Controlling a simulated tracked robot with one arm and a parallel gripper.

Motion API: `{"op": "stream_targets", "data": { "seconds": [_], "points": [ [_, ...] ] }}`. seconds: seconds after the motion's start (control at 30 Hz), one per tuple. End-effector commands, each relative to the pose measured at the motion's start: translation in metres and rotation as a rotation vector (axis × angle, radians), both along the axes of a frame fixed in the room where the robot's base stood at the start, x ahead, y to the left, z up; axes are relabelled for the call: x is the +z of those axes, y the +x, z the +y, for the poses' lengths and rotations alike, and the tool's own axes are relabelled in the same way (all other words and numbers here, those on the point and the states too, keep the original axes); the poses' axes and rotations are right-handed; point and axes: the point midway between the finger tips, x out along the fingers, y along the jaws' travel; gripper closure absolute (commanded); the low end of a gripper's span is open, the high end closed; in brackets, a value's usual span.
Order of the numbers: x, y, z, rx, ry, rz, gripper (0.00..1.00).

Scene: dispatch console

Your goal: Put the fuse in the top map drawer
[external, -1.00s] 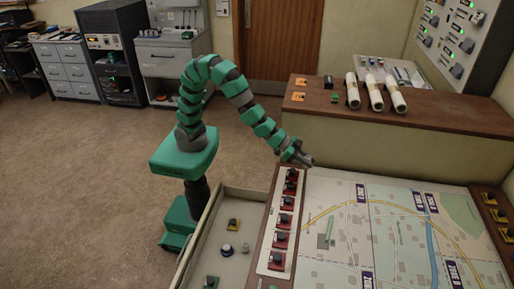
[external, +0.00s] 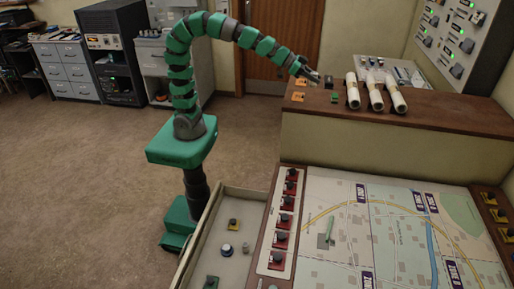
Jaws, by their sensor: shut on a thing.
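My gripper (external: 312,77) is raised at the left end of the wooden back counter, near two orange pieces. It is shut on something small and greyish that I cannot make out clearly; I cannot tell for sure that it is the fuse. A pale open drawer (external: 250,212) lies along the left side of the map table (external: 345,262). No other fuse is clearly identifiable.
On the back counter (external: 440,112) are orange pieces (external: 298,97), a black piece (external: 328,82), a green piece (external: 335,97) and three white rolls (external: 375,92). A strip of red-based switches (external: 281,238) borders the drawer. Air above the map is clear.

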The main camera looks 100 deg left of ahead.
Motion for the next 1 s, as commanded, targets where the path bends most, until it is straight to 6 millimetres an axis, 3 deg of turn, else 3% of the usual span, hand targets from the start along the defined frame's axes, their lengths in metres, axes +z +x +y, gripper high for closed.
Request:
{"op": "stream_targets", "data": {
  "seconds": [0.23,0.47,0.77,1.0],
  "points": [
    [0.033,-0.012,0.018,0.018,0.001,-0.004,0.97],
    [0.01,-0.001,-0.015,-0.035,0.0,0.003,0.97],
    [-0.023,0.013,-0.079,-0.131,0.0,0.002,0.97],
    [-0.074,0.019,-0.171,-0.258,0.001,0.003,0.97]
  ]
}}
